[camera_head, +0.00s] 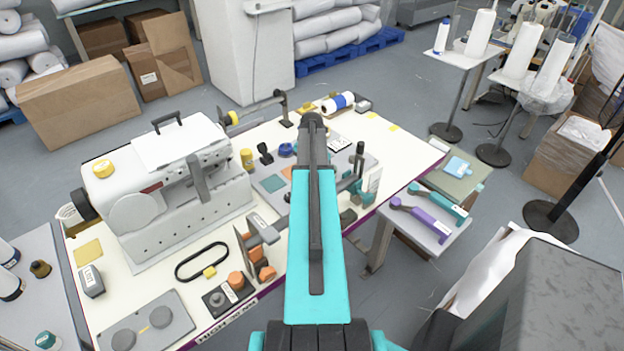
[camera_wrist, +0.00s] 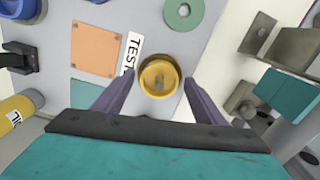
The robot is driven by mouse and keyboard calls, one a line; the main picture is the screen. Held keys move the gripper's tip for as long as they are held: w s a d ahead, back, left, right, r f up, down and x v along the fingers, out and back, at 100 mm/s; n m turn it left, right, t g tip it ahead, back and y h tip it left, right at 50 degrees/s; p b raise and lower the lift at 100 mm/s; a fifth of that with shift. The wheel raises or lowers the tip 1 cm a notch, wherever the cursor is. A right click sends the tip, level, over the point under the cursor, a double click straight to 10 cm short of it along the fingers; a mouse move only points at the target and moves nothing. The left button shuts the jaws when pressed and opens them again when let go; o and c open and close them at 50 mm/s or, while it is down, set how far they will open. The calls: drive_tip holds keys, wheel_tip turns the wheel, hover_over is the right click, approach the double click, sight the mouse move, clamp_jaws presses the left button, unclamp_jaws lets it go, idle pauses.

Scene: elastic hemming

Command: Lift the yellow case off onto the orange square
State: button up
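The yellow case (camera_wrist: 158,77) is a small round cup-like piece with a dark hollow centre, on a grey board (camera_wrist: 212,45) in the wrist view. My gripper (camera_wrist: 158,78) has its two purple fingers spread on either side of the case. A narrow gap seems to show at each side, so the gripper looks open and not clamped. I cannot tell how far the fingertips are above the board. The orange square (camera_wrist: 96,50) lies flat and empty on the board, left of the case, beyond a "TEST" label (camera_wrist: 132,54). In the head view my arm hides the gripper and the case.
A green ring (camera_wrist: 184,13) lies above the case in the wrist view. Left are a teal square (camera_wrist: 85,95), a black clamp-like piece (camera_wrist: 18,57) and a yellow bottle (camera_wrist: 14,116). Grey metal parts and a teal block (camera_wrist: 288,95) stand right. A sewing machine (camera_head: 165,185) fills the table's left.

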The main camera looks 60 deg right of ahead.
drive_tip(key=c, duration=1.1)
drive_tip(key=shift+o, duration=0.2)
drive_tip(key=shift+r, duration=0.15)
drive_tip(key=shift+r, duration=0.35)
drive_tip(key=shift+r+p, duration=0.65)
drive_tip(key=shift+r, duration=0.2)
drive_tip(key=shift+r+p, duration=0.95)
drive_tip(key=shift+r, duration=1)
drive_tip(key=shift+w, duration=0.1)
